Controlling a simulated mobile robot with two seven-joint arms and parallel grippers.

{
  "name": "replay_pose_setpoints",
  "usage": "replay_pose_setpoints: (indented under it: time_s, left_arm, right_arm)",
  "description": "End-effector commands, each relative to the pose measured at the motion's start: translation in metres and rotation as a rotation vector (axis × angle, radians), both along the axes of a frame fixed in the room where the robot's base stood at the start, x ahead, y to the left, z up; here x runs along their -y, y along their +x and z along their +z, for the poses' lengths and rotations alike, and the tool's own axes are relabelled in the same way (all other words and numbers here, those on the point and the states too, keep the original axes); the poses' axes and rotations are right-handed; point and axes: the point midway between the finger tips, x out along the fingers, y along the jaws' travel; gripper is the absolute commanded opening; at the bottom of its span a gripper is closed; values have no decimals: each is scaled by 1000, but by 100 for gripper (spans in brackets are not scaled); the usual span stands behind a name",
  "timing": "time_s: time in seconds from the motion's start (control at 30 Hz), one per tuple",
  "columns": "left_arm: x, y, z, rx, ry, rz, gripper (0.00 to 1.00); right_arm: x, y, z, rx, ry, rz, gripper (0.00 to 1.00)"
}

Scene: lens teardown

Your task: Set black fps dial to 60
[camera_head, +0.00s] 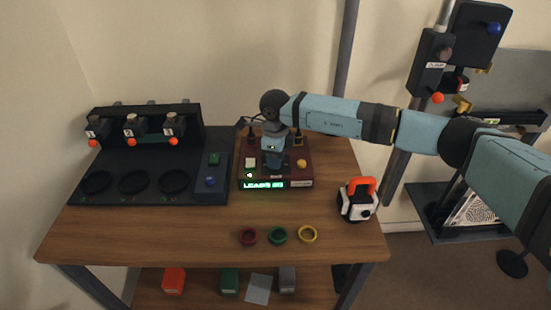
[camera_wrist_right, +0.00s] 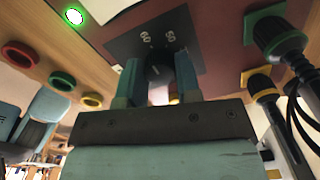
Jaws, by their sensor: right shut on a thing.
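The dark red console (camera_head: 246,183) stands at the back middle of the table. My right gripper (camera_head: 274,170) points down over the console. In the right wrist view its two teal fingers (camera_wrist_right: 158,80) are shut on the dial, one on each side. The gripper hides the dial in the head view. A lit green display (camera_head: 263,184) on the console's front shows text starting with "LEADS". My left gripper is not in view.
A dark station (camera_head: 145,150) with several ring holders stands left. Red (camera_head: 249,237), green (camera_head: 278,235) and yellow (camera_head: 307,234) rings lie in front. A white and orange device (camera_head: 357,200) stands right. Black plugs with cables (camera_wrist_right: 278,38) rise near my fingers.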

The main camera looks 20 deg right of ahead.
Motion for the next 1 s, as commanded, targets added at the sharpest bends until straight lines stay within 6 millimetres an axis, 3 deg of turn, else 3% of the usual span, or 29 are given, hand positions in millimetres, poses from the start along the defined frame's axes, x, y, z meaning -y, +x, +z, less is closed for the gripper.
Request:
replay_pose_setpoints:
  time_s: [0.5, 0.53, 0.63, 1.0]
  left_arm:
    - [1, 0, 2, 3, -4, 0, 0]
    - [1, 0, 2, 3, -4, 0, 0]
    - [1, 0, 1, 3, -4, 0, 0]
    - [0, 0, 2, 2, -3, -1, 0]
  right_arm:
    - [0, 0, 1, 1, -1, 20, 8]
    - [0, 0, 1, 1, -1, 20, 36]
    - [0, 0, 1, 1, -1, 19, 57]
    - [0, 0, 8, 1, 0, 19, 57]
